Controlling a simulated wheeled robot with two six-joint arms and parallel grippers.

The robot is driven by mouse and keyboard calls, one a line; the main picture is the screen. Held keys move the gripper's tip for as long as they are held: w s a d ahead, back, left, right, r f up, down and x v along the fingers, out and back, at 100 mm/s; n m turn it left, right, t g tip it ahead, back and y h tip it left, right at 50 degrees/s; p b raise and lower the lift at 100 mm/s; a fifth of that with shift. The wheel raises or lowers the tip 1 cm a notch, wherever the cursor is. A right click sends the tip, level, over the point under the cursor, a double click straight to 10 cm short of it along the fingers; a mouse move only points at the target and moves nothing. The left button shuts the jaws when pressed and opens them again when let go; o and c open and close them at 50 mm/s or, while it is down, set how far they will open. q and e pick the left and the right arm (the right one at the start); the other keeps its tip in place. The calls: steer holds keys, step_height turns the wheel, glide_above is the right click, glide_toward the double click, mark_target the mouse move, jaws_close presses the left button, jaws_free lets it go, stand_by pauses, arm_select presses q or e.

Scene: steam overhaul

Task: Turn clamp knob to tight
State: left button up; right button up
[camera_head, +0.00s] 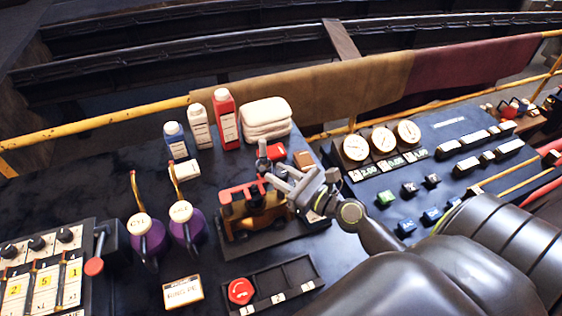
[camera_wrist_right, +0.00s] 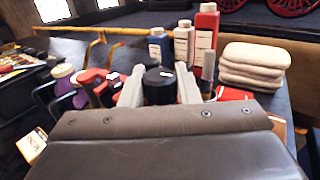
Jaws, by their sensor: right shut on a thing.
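The clamp fixture (camera_head: 238,222), with a red top piece and a brown-orange body on a dark base, stands on the dark table in the middle of the head view. My right gripper (camera_head: 268,178) reaches it from the right. In the right wrist view a round black knob (camera_wrist_right: 159,86) sits between the two pale fingers of my right gripper (camera_wrist_right: 160,90), which is shut on it. The knob's pointer or markings cannot be made out. Part of the fixture is hidden behind the fingers. My left gripper is not in view.
Purple oil cans (camera_head: 186,228) stand left of the fixture. Behind are a red bottle (camera_head: 224,120), other bottles and folded cream cloths (camera_head: 266,118). A tray with a red round piece (camera_head: 240,291) lies in front. A gauge panel (camera_head: 382,146) is at right.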

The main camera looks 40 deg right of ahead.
steer(key=m+h+p, duration=0.1)
steer(key=h+p, duration=0.1)
steer(key=shift+r+m+t+h, duration=0.2)
steer(key=shift+m+t+h, duration=0.1)
steer(key=shift+m+h, duration=0.1)
steer(key=shift+f+m+h+p, duration=0.15)
steer(key=shift+m+h+p, duration=0.65)
steer(key=shift+h, duration=0.3)
steer(key=o, duration=0.9)
steer(key=shift+o, duration=0.2)
steer(key=shift+s+f, duration=0.1)
